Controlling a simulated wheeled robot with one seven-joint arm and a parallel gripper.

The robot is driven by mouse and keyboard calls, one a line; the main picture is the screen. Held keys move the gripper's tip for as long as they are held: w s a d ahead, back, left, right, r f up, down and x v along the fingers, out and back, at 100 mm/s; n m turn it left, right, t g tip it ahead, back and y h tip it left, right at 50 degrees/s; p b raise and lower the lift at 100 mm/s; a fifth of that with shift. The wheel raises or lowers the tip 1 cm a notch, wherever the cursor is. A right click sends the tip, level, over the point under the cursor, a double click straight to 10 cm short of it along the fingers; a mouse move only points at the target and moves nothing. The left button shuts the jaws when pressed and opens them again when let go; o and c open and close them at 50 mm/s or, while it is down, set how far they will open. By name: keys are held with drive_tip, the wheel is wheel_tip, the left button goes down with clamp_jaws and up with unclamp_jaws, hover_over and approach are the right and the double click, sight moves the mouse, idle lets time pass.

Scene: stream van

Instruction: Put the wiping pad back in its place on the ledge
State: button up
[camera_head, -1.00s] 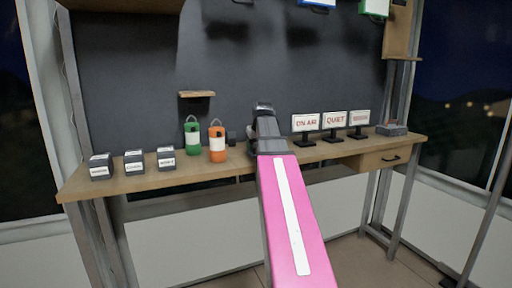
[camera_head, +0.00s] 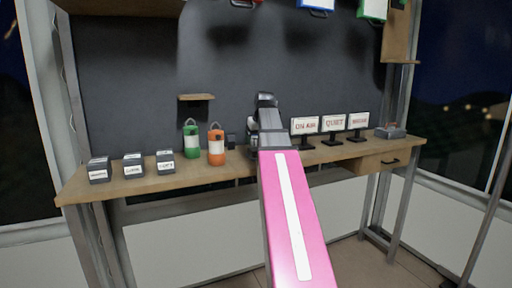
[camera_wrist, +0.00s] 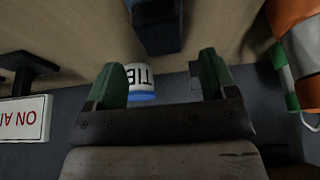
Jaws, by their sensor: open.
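My gripper (camera_wrist: 164,75) is open in the wrist view, its two green-padded fingers apart with nothing held between them. A small white-labelled thing with a blue end (camera_wrist: 141,82) shows beyond the fingers, nearer the left one. A dark block (camera_wrist: 156,25) is at the top of the wrist view; I cannot tell whether either is the wiping pad. A small wooden ledge (camera_head: 197,97) is on the dark wall in the head view, left of my arm, and looks empty. My arm hides the bench behind it, and the fingers are not clear in the head view.
Green (camera_head: 192,140) and orange (camera_head: 216,146) bottles stand on the bench (camera_head: 130,184) left of my arm. Several dark labelled boxes stand farther left. The ON AIR sign (camera_head: 304,127) and two more signs stand right. Cases hang above. Bench space left of the green bottle is narrow.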

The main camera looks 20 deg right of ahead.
drive_tip(key=v, duration=0.6)
drive_tip(key=shift+s+r, duration=0.1)
drive_tip(key=shift+r, duration=0.05)
idle(1.3)
